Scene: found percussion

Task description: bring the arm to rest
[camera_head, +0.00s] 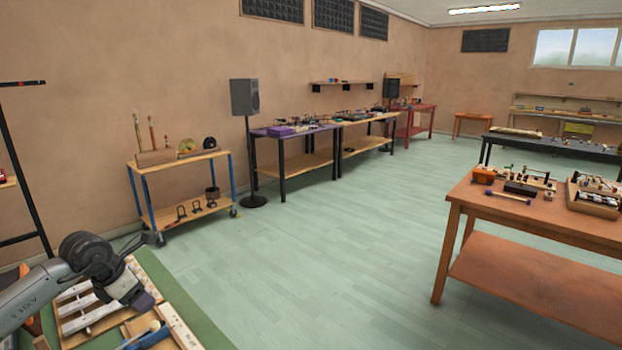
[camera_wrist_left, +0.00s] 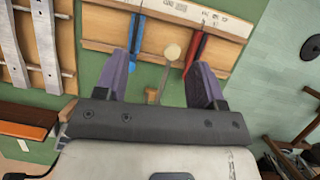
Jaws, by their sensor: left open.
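My left arm comes in from the lower left of the head view. Its gripper (camera_head: 138,298), with purple fingers, hangs over the green-topped table (camera_head: 205,325). In the left wrist view the gripper (camera_wrist_left: 163,78) is open, its two purple fingers well apart. A thin stick with a pale round head (camera_wrist_left: 172,52) shows between and beyond the fingers; neither finger touches it in this view. Behind it is a wooden rack (camera_wrist_left: 200,14) with a blue piece (camera_wrist_left: 136,48) and a red piece (camera_wrist_left: 196,52). My right gripper is not in view.
Pale bars on a wooden frame (camera_head: 80,310) lie beside the gripper on the green table. A blue-legged cart (camera_head: 180,212) and a speaker stand (camera_head: 245,98) are along the wall. A wooden table (camera_head: 540,210) stands at right. The floor between is clear.

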